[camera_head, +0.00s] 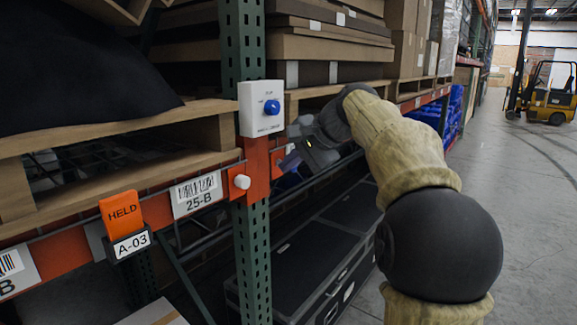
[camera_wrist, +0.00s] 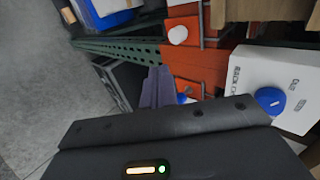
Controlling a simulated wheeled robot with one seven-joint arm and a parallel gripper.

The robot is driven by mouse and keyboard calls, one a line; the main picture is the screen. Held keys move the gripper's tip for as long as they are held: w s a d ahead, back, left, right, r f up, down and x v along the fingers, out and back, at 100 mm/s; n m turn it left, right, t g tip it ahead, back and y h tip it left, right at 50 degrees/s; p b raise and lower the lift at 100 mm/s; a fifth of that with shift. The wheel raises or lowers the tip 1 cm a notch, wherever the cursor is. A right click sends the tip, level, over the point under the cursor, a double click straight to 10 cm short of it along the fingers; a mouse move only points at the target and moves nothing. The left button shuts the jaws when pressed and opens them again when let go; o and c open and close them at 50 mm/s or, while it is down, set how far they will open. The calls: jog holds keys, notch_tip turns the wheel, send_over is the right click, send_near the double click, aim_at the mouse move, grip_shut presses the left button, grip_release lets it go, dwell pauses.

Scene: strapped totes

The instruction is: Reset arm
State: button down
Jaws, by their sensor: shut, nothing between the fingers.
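My arm reaches from the lower right of the head view toward the rack, bent at a large black joint. My gripper (camera_head: 287,163) is at its end, in front of the orange beam and just right of the green post. In the wrist view the grey-purple fingers of my gripper (camera_wrist: 158,80) are together with nothing between them. A white box with a blue knob (camera_head: 271,107) is fixed to the post, up and left of my gripper; its blue knob also shows at the right of the wrist view (camera_wrist: 271,100).
The green post (camera_head: 243,50) and orange beam (camera_head: 258,172) stand close to my gripper. An orange HELD tag (camera_head: 122,213) hangs at left. Black cases (camera_head: 312,262) lie below. The aisle floor (camera_head: 525,200) at right is clear, with a yellow forklift (camera_head: 548,100) far back.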

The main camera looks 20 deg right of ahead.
jog(key=s+a+f+n+g+h, duration=0.1)
jog(key=s+f+n+h, duration=0.1)
jog(key=s+f, duration=0.5)
jog(key=s+a+f+n+g+h, duration=0.1)
jog(key=s+f+n+g, duration=0.15)
jog(key=f, duration=0.95)
jog(key=s+a+f+n+g+h, duration=0.1)
jog(key=s+a+f+n+h, duration=0.1)
jog(key=s+f, duration=0.5)
jog(key=s+f+n, duration=0.4)
jog(key=s+f, duration=0.4)
jog(key=f, duration=0.2)
jog(key=shift+s+a+h+b, duration=0.15)
jog(key=shift+h+b, duration=0.15)
jog(key=shift+b, duration=0.15)
jog(key=shift+f+g, duration=0.1)
jog(key=shift+g, duration=0.15)
